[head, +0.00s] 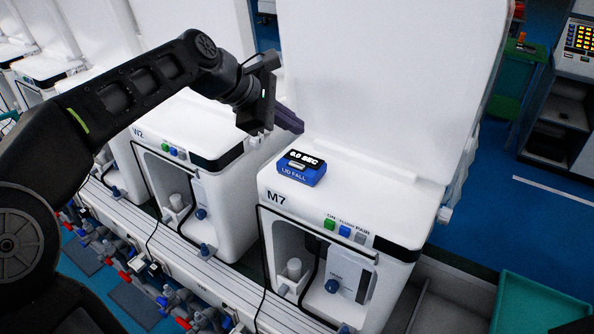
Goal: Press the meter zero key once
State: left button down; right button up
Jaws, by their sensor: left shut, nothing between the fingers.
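The meter (302,168) is a small blue box with a black display on top that reads "0.0 SEC" and a front label "LID FALL". It rests on the white top of the unit marked M7 (340,206), at its left side. I cannot make out the zero key. My left gripper (256,133) is shut and empty. My right gripper is not in view.
A raised white lid (395,75) stands behind the meter. Unit W2 (185,130) stands to the left, with more white units beyond. Small green, blue and grey keys (345,230) sit on M7's front edge. A teal tray (540,305) is at bottom right.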

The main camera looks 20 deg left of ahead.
pick_arm(q)
jog(key=b, duration=0.3)
send_over(297, 165)
jog(key=f, duration=0.4)
jog(key=shift+s+a+f, duration=0.2)
jog(key=shift+s+a, duration=0.15)
jog(key=shift+f+b, duration=0.65)
jog(key=shift+f, duration=0.25)
jog(key=shift+f, duration=0.15)
dwell(0.5)
jog(key=shift+f, duration=0.3)
jog(key=shift+f+b, duration=0.35)
dwell(0.6)
dwell(0.3)
jog(key=shift+r+p, duration=0.8)
jog(key=shift+p, duration=0.1)
